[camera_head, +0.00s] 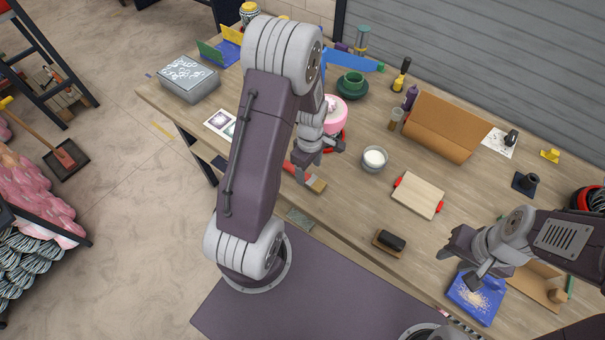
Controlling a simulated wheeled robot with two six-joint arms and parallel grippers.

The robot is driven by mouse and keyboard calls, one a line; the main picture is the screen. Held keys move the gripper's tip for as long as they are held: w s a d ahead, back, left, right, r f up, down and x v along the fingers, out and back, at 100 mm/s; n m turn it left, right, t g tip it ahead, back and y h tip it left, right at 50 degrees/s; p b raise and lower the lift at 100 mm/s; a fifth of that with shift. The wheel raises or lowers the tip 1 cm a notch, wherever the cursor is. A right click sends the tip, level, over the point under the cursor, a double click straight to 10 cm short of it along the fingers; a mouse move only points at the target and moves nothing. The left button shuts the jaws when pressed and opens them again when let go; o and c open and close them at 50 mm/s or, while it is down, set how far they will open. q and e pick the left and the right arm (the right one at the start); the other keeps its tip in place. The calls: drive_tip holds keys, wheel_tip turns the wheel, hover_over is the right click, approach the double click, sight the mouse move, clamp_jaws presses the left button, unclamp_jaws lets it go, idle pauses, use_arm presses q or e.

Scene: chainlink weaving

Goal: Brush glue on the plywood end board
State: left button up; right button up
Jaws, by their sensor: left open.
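The plywood end board (419,196) lies flat on the workbench, with red pieces at its left and right edges. A brush (315,184) with a red handle and pale bristles lies near the bench's front edge, partly hidden by my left arm. My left gripper (320,164) is open and empty, just above the brush and left of the bowl. My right gripper (466,260) is open, its fingers apart above a blue tray (477,307) with pale crumbs.
A pink tub (334,113) stands behind my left gripper. A brown curved sheet (442,127) lies behind the board. A black-topped block (390,241) sits near the front edge, and a dark holder (525,182) stands at right. The bench between bowl and board is clear.

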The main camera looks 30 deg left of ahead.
sight(310, 179)
use_arm(q)
drive_tip(key=f, duration=0.2)
drive_tip(key=f+p, duration=0.1)
drive_tip(key=f, duration=0.1)
drive_tip(key=shift+w+d+f, duration=0.2)
drive_tip(key=shift+f, duration=0.2)
drive_tip(key=shift+a+f, duration=0.1)
drive_tip(key=shift+f, duration=0.15)
drive_tip(key=shift+r, duration=0.15)
drive_tip(key=c, duration=1.1)
clamp_jaws()
